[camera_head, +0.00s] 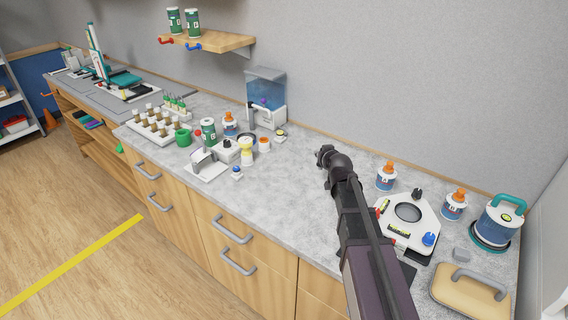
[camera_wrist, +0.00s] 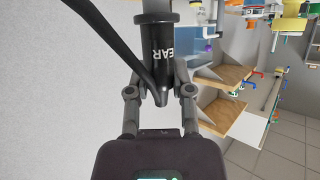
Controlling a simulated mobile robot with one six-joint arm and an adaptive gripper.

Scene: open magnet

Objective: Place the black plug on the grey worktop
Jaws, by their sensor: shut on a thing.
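In the wrist view my gripper (camera_wrist: 160,78) has its two fingers closed in from both sides on a black cylindrical thing, which I take to be the black plug (camera_wrist: 156,42). It has white lettering, partly cut off, and a narrow lower end. A curved black strand runs beside it on the left. In the head view my gripper (camera_head: 326,156) is at the end of my dark arm, over the grey worktop (camera_head: 265,195); the plug cannot be told apart from it there. Contact with the worktop cannot be judged.
A white plate (camera_head: 386,215) with a round window lies right of my arm. A water tank (camera_head: 266,90), cups and a vial rack (camera_head: 150,124) stand left. Bare worktop lies between.

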